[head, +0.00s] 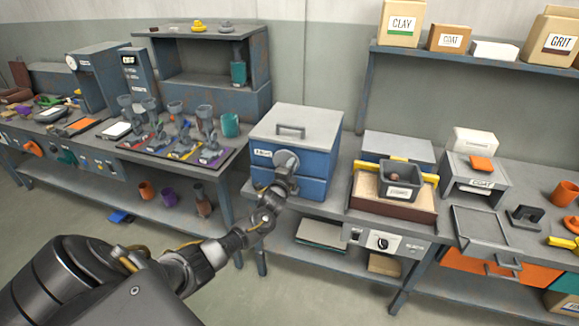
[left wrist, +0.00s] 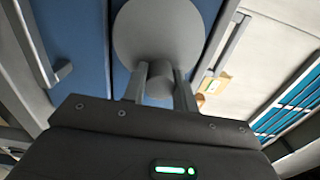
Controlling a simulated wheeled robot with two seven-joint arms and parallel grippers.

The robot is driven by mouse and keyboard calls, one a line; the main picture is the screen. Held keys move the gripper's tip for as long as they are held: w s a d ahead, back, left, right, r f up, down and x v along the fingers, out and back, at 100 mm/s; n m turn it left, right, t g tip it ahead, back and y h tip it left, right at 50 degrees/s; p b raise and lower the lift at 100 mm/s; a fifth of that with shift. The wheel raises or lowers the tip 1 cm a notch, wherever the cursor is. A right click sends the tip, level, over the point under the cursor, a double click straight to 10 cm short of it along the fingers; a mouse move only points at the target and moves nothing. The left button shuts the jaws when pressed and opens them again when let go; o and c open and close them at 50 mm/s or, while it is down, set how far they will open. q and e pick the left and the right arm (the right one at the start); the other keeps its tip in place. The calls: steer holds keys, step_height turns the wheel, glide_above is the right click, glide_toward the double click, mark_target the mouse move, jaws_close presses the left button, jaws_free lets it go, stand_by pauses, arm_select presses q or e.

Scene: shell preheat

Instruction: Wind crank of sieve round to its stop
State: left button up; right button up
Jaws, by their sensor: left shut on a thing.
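The sieve appears to be the blue box (head: 322,157) with a grey lid and a lid handle, at the middle of the bench in the head view. Its crank (head: 287,158) is a round grey disc on the front face, and the disc also shows in the left wrist view (left wrist: 158,28). My left gripper (head: 283,176) is at the disc. In the left wrist view its two fingers (left wrist: 160,85) are closed around a short grey knob that stands out from the disc. The gripper hides part of the box front. My right gripper is not in view.
Right of the box is a grey bin (head: 400,180) on a tray with yellow bars. To the left, a dark mat (head: 137,149) holds several funnels and small tools. A shelf (head: 470,54) with labelled boxes hangs at upper right. The floor before the bench is clear.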

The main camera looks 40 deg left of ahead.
arm_select(q)
steer(key=m, duration=0.1)
steer(key=f+m, duration=0.1)
steer(key=shift+m, duration=0.4)
steer(key=m, duration=0.3)
steer(key=shift+f+m, duration=0.3)
steer(key=shift+f, duration=0.1)
steer(key=m, duration=0.3)
steer(key=f+m+p, duration=0.1)
steer(key=shift+s+a+m, duration=0.1)
steer(key=shift+a+m, duration=0.2)
steer(key=shift+a, duration=0.05)
steer(key=m, duration=0.3)
steer(key=a+m+p, duration=0.1)
steer(key=shift+s+f, duration=0.2)
steer(key=shift+f, duration=0.2)
steer(key=m, duration=0.2)
steer(key=a+m+p, duration=0.1)
steer(key=m, duration=0.1)
steer(key=shift+s+f+m, duration=0.15)
steer(key=shift+m, duration=0.25)
steer(key=shift+a+m, duration=0.1)
steer(key=shift+m, duration=0.3)
